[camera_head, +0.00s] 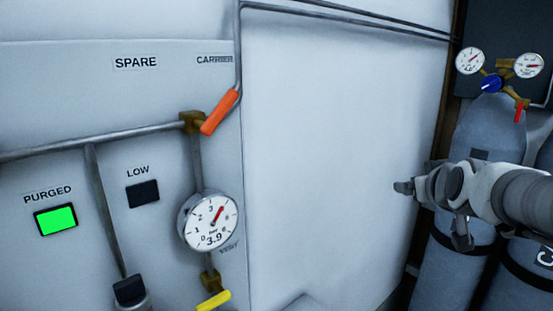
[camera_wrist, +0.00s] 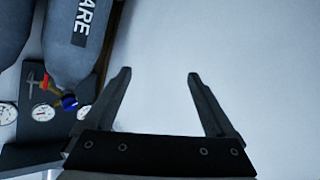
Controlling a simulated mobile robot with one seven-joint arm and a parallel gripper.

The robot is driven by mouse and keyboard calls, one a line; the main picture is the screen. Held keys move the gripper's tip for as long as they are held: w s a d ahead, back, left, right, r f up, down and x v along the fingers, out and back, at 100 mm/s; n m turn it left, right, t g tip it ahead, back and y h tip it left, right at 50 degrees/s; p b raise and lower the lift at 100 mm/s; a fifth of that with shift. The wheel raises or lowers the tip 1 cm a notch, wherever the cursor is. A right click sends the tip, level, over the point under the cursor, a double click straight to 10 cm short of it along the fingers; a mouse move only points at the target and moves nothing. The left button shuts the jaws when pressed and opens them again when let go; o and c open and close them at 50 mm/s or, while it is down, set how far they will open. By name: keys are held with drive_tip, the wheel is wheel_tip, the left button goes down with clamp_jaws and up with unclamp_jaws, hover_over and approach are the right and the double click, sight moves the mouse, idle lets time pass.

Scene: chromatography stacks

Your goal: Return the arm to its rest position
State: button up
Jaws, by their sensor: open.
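My arm reaches in from the right edge of the head view, in front of the gas cylinders. My gripper (camera_head: 402,187) is at its left end, with a finger pointing left toward the white wall. In the wrist view my gripper (camera_wrist: 160,75) shows two dark fingers spread wide apart. Nothing is between them, and only the plain pale wall surface lies behind. The gripper appears apart from the panel, valves and cylinders.
A panel on the left carries a gauge (camera_head: 210,222) reading 3.9, an orange handle (camera_head: 220,112), a yellow handle (camera_head: 213,301) and a lit green PURGED lamp (camera_head: 56,220). Grey cylinders (camera_head: 490,130) with a blue-knobbed regulator (camera_head: 491,84) stand at right. Blank wall (camera_head: 330,150) lies between.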

drive_tip(key=s+a+f+g+y, duration=0.1)
drive_tip(key=s+a+f+g, duration=0.1)
drive_tip(key=s+a+f, duration=0.45)
drive_tip(key=s+a+f+g+y, duration=0.1)
drive_tip(key=s+a+f+g, duration=0.15)
drive_tip(key=s, duration=0.65)
drive_tip(key=s+a+f+g+y, duration=0.1)
drive_tip(key=s+a+f+g, duration=0.2)
drive_tip(key=s+a, duration=0.3)
wheel_tip(320, 180, up, 13)
drive_tip(key=p, duration=1.3)
drive_tip(key=shift+s+d+r, duration=0.2)
drive_tip(key=shift+s+d, duration=0.05)
drive_tip(key=shift+d, duration=0.2)
drive_tip(key=shift+d, duration=0.15)
